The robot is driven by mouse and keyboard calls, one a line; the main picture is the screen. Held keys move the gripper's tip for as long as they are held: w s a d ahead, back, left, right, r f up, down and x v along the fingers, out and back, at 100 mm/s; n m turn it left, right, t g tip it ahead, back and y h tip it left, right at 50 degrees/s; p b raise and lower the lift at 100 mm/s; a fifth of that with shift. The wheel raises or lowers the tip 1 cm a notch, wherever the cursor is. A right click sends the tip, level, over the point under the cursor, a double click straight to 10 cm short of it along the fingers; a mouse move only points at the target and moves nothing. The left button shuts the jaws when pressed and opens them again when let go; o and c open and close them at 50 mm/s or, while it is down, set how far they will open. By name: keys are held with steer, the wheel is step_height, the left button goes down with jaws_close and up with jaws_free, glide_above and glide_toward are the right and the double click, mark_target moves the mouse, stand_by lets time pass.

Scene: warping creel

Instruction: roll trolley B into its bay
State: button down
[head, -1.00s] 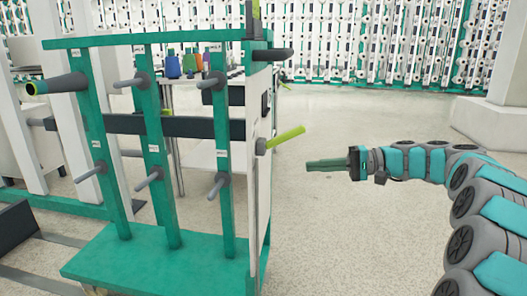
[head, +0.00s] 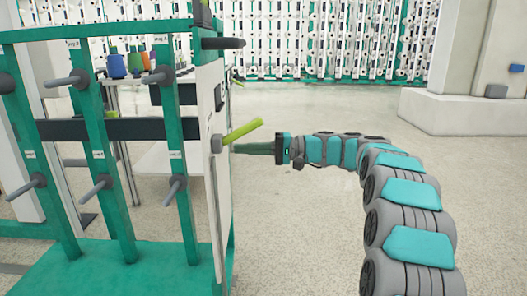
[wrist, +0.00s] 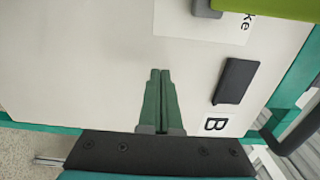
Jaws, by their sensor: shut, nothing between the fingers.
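Trolley B (head: 110,262) stands at left in the head view, a green frame with grey pegs and a white end panel (head: 210,190). A lime brake lever (head: 242,130) sticks out from this panel, angled up to the right. In the wrist view the panel (wrist: 90,60) carries a "B" label (wrist: 214,124), a dark block (wrist: 235,81) and part of the lime lever (wrist: 275,8). My gripper (head: 236,148) is shut and empty, its tips just below the lever and pointing at the panel. It also shows in the wrist view (wrist: 160,72); I cannot tell whether it touches.
A black handle (head: 222,43) juts from the trolley's top right. A table with coloured cones (head: 117,65) stands behind the trolley. A white pillar base (head: 455,110) is at right. The floor (head: 310,230) right of the trolley is clear. Creel racks line the back.

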steer(key=shift+a, duration=1.85)
steer(key=shift+a, duration=0.1)
